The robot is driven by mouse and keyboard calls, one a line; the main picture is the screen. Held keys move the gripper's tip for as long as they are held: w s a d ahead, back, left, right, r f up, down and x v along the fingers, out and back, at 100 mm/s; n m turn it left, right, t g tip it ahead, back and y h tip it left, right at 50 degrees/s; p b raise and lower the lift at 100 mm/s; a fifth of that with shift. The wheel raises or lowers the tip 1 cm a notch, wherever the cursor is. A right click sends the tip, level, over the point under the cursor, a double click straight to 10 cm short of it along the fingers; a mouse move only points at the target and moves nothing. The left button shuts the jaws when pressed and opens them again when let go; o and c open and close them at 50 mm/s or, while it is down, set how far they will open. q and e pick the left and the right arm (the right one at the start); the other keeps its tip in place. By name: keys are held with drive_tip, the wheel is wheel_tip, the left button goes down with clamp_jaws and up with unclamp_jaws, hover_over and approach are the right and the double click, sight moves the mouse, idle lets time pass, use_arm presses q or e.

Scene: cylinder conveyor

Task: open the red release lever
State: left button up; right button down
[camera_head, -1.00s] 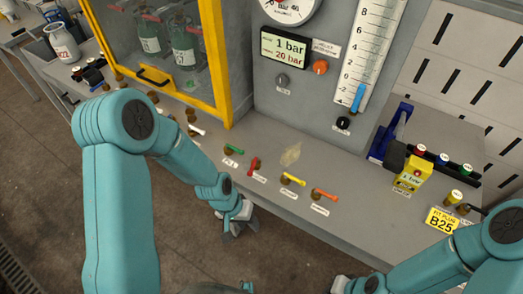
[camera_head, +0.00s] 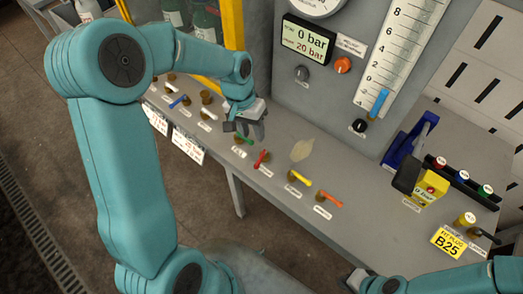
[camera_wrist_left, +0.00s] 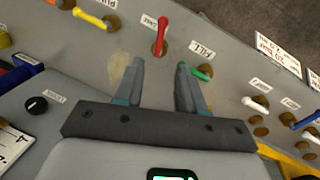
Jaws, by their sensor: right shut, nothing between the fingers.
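The red release lever (camera_head: 262,158) sits in the row on the bench between a green lever (camera_head: 240,152) and a yellow lever (camera_head: 301,178). My left gripper (camera_head: 247,129) is above the bench, close to the green lever and behind the red one. In the left wrist view my left gripper (camera_wrist_left: 160,78) is open and empty. The red lever (camera_wrist_left: 162,38) stands just beyond its fingertips, roughly between their lines, apart from both. The green lever (camera_wrist_left: 203,72) is beside the right-hand fingertip; contact cannot be told. My right gripper (camera_head: 354,279) is at the lower edge, partly cut off.
An orange lever (camera_head: 329,198) is right of the yellow one. A white lever (camera_wrist_left: 255,103) and a blue lever (camera_wrist_left: 304,121) are on the other side. A panel with a display (camera_head: 308,38) reading 0 bar rises behind. A blue stand (camera_head: 410,140) is at right.

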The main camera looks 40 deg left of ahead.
sight(260, 158)
use_arm(q)
drive_tip(key=f, duration=0.3)
drive_tip(key=d+f, duration=0.1)
drive_tip(key=f, duration=0.2)
drive_tip(key=d+f, duration=0.1)
drive_tip(key=f, duration=0.3)
drive_tip(key=shift+f, duration=0.1)
drive_tip(key=shift+w, duration=0.1)
clamp_jaws()
